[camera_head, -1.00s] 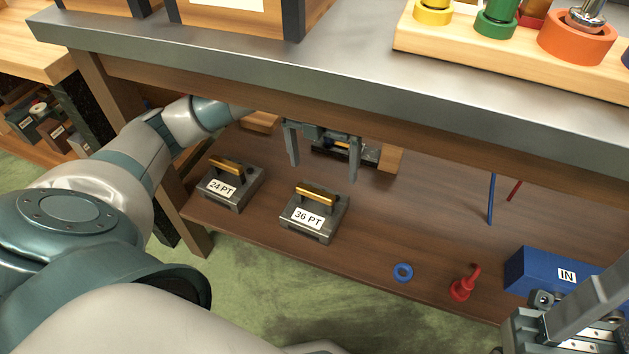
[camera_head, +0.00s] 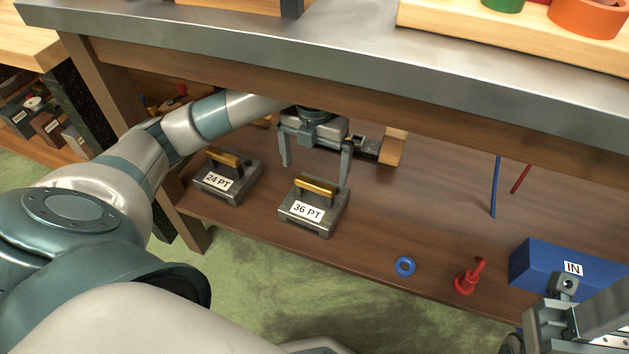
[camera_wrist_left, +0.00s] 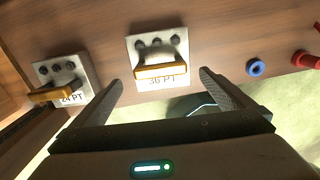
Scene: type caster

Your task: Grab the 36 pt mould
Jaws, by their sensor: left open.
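The 36 pt mould (camera_head: 313,208) is a grey metal block with a brass-coloured handle on top and a white label. It sits on the lower wooden shelf. My left gripper (camera_head: 315,168) is open and empty, just above and behind the mould in the head view. In the left wrist view the mould (camera_wrist_left: 158,50) lies beyond and between the open fingertips (camera_wrist_left: 161,80), with its handle (camera_wrist_left: 161,70) lying crosswise. No contact shows. My right gripper (camera_head: 590,325) is partly in view at the lower right corner, and its jaws cannot be made out.
The similar 24 PT mould (camera_head: 228,177) stands to the left on the shelf (camera_head: 440,210). A dark block with a wooden end (camera_head: 393,147) is behind the gripper. A blue ring (camera_head: 404,266), red piece (camera_head: 469,277) and blue IN box (camera_head: 548,262) lie right. The tabletop edge (camera_head: 330,62) overhangs.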

